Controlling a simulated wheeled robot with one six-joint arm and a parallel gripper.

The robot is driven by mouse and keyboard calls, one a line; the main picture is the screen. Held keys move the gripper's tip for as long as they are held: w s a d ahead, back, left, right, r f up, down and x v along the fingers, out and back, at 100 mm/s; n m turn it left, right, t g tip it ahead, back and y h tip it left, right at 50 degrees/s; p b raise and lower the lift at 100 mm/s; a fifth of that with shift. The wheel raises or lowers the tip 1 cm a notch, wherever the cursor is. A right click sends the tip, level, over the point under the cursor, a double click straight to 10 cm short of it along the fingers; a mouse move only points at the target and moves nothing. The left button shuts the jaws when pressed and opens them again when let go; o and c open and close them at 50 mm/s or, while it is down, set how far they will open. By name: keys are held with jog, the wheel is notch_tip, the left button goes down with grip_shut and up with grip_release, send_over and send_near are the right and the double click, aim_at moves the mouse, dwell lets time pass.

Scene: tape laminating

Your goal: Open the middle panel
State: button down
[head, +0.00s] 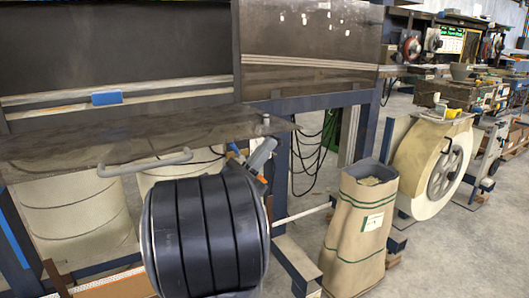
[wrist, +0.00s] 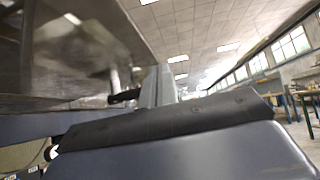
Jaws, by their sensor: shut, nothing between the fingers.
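The middle panel (head: 90,140) is a dark, glossy flap with a grey bar handle (head: 145,162) near its front edge. In the head view it juts out from the machine, close to level, below the upper dark panels. My gripper (head: 262,152) is at the flap's right end, just below its corner; whether they touch I cannot tell. It is small and partly hidden there. The wrist view shows a large dark glossy surface (wrist: 85,55) at upper left, probably the panel's underside, beside my gripper (wrist: 155,90). My fingers are shut with nothing seen between them.
Upper dark panels (head: 310,40) with pale rails and a blue block (head: 106,98) stand behind. Cream drums (head: 70,215) sit below the flap. A paper sack (head: 358,230) and a large cream wheel (head: 435,170) stand right. Floor between them is partly clear.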

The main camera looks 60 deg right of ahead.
notch_tip(320, 180, up, 7)
jog(key=n+t+h+p, duration=0.1)
jog(key=n+t+p, duration=0.1)
jog(key=p, duration=0.2)
jog(key=n+t+h+p, duration=0.1)
jog(key=n+t+p, duration=0.1)
jog(key=n+p, duration=0.1)
jog(key=shift+w+d+f+t+p, duration=0.1)
jog(key=shift+t+p, duration=0.2)
jog(key=shift+p, duration=0.6)
jog(key=shift+f, duration=0.15)
notch_tip(320, 180, down, 4)
jog(key=b, duration=0.5)
send_near(264, 134)
jog(key=shift+s+f, duration=0.25)
jog(key=shift+f, duration=0.1)
